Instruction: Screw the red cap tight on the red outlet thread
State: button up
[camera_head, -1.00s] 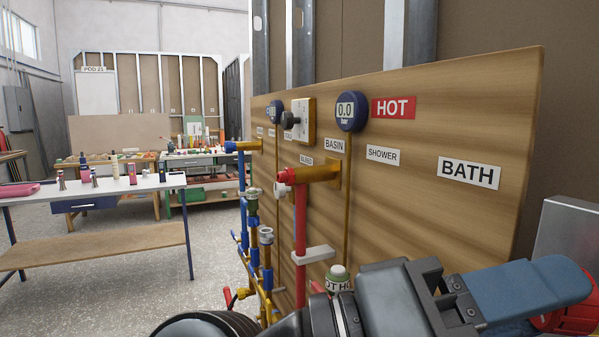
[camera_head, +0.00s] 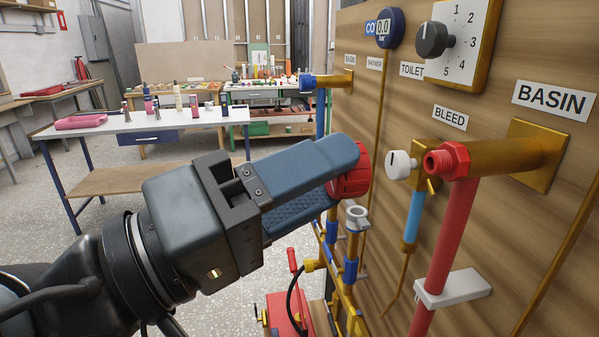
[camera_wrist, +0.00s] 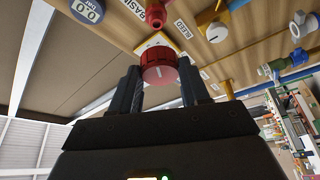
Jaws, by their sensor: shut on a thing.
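My gripper (camera_head: 335,172) is shut on the red cap (camera_head: 352,172), which sticks out past the fingertips in the head view. The cap also shows between both fingers in the wrist view (camera_wrist: 158,66), with a pale mark on its face. The red outlet thread (camera_head: 441,162) is on the end of a red fitting on the brass outlet, right of the cap in the head view. It also shows at the top of the wrist view (camera_wrist: 155,14). The cap and the thread are apart, with a clear gap between them.
A white bleed knob (camera_head: 399,165) sits between the cap and the thread in the head view. A red pipe (camera_head: 446,235) runs down through a white bracket (camera_head: 453,288). Blue and yellow pipework (camera_head: 350,270) stands below the gripper. A white table (camera_head: 150,122) is at left.

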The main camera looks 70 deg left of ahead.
aim_at(365, 186)
jog(key=shift+s+a, duration=0.15)
jog(key=shift+w+d+f, duration=0.1)
jog(key=shift+w+d, duration=0.1)
jog(key=shift+w, duration=1.2)
jog(key=shift+w+d, duration=0.2)
jog(key=shift+w, duration=1.2)
jog(key=shift+w+d, duration=0.1)
jog(key=shift+w, duration=1)
dwell(0.5)
jog(key=o, duration=1.1)
